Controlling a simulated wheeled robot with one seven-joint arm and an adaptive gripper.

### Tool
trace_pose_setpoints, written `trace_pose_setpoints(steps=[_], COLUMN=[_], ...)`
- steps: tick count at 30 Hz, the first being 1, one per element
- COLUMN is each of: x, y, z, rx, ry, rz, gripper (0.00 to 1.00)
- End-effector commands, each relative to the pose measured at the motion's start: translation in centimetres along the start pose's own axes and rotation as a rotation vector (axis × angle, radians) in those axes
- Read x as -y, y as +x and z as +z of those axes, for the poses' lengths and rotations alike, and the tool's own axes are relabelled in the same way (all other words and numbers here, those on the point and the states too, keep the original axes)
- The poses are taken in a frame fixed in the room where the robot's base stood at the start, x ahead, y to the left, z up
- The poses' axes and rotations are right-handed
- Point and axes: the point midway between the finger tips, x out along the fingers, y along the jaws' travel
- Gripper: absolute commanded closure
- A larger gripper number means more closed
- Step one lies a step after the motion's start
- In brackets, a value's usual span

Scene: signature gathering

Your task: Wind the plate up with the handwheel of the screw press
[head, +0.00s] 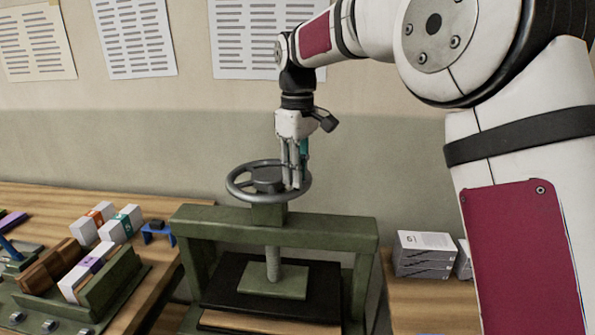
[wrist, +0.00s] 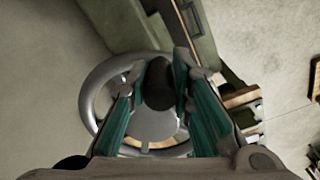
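The green screw press (head: 225,226) stands between two wooden worktops. Its grey handwheel (head: 240,170) sits above the crossbeam and also shows in the wrist view (wrist: 92,95). The threaded screw (head: 274,262) runs down to a green plate (head: 272,286), which is low, at or just above a black board (head: 325,285); I cannot tell if they touch. My gripper (head: 297,184) points down at the wheel's right side. In the wrist view its teal-padded fingers (wrist: 158,72) stand apart on either side of a dark upright knob (wrist: 158,85), with a gap visible.
The left worktop (head: 150,262) holds small wrapped bundles (head: 105,228), a green holder (head: 110,285) and a blue stand (head: 158,233). The right worktop (head: 430,318) carries a stack of printed booklets (head: 423,255). Printed sheets (head: 136,38) hang on the wall behind.

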Motion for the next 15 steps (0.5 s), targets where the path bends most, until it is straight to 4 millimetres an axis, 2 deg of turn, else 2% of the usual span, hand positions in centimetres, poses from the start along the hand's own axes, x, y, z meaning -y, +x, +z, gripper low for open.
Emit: trace_pose_setpoints(steps=[15], x=[-0.34], y=[0.0], z=[0.02], rx=[0.0], ry=[-0.036], rz=[0.0], gripper=[1.0])
